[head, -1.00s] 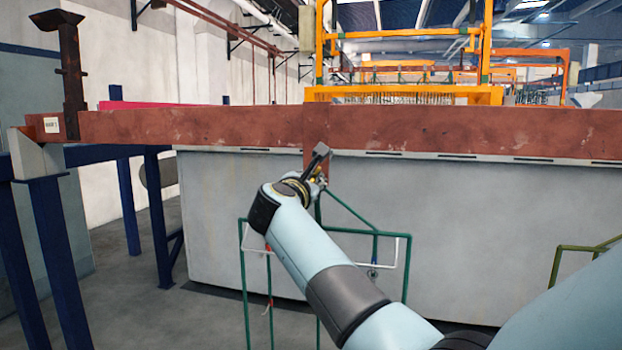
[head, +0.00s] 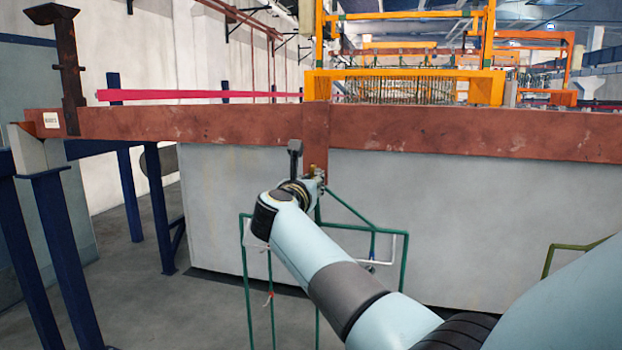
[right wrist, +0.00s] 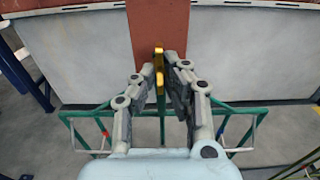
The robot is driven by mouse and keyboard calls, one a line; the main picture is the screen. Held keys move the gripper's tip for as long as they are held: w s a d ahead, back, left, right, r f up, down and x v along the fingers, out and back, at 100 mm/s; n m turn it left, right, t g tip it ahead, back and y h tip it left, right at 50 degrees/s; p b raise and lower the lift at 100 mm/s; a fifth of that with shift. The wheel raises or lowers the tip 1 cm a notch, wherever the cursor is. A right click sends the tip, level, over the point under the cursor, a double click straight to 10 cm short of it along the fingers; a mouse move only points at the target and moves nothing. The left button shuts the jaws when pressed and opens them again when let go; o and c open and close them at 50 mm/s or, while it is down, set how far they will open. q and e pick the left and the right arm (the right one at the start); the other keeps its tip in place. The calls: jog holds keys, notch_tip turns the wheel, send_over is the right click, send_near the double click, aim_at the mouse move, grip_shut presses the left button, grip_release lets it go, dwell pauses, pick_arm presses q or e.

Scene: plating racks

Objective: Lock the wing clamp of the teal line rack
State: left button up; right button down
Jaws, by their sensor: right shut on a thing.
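The teal line rack (head: 406,262) is a thin green frame hanging in front of the grey tank, below a red-brown upright strap (head: 316,145). It also shows in the right wrist view (right wrist: 250,127). A yellow wing clamp (right wrist: 159,58) sits at the strap's lower end, in line with the rack's green stem. My right gripper (right wrist: 160,76) is shut on the clamp, with a finger on either side. In the head view my right gripper (head: 318,180) is at the strap's foot, and my wrist hides much of the clamp. My left gripper is out of view.
A long red-brown beam (head: 450,132) crosses above the grey tank (head: 470,220). Blue posts (head: 160,215) stand at the left. An olive-green frame (head: 570,248) stands at the right. Open floor lies at the lower left.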

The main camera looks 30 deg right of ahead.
dwell(0.3)
jog(key=c, duration=1.5)
grip_release()
jog(key=shift+o, duration=0.2)
jog(key=v, duration=0.7)
jog(key=shift+s+a, duration=0.2)
